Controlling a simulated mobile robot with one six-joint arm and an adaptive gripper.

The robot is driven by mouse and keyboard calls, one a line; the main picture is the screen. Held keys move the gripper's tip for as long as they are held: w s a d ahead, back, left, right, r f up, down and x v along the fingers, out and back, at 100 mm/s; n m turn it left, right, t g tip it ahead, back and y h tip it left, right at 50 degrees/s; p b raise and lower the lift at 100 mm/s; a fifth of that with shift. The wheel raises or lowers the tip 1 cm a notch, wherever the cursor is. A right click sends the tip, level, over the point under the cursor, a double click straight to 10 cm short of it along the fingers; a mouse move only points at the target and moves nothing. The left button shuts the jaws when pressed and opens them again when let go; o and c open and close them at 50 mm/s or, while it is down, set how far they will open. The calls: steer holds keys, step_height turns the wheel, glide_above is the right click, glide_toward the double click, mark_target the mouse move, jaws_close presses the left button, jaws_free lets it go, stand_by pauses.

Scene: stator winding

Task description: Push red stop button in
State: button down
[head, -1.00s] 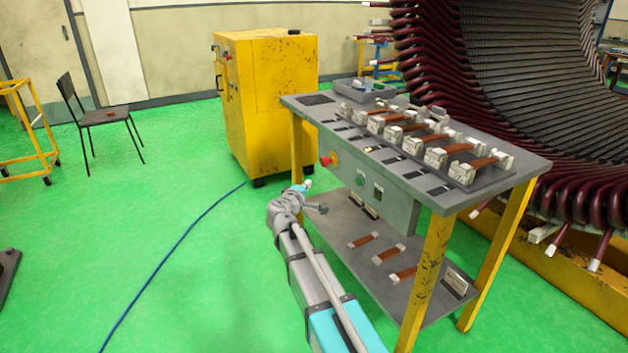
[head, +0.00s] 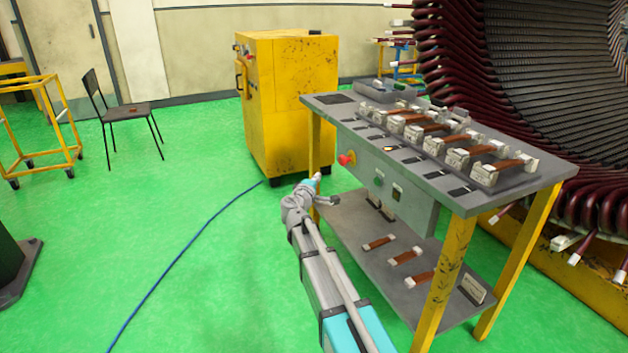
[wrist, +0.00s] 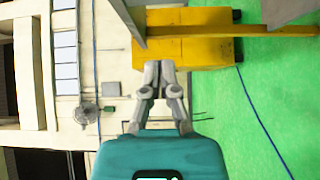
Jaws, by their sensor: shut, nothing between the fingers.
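The fingers are too small to make out there.
A green button (head: 378,182) and a dark switch sit right of the red one. The worktable (head: 470,200) carries coil parts above and on its lower shelf. A yellow cabinet (head: 290,105) stands behind.

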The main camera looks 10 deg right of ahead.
mark_target(339, 161)
steer(key=shift+w+d, duration=1.9)
steer(key=shift+w, duration=0.25)
steer(key=shift+w+d, duration=1.9)
steer(key=shift+w, duration=0.25)
steer(key=shift+d, duration=0.1)
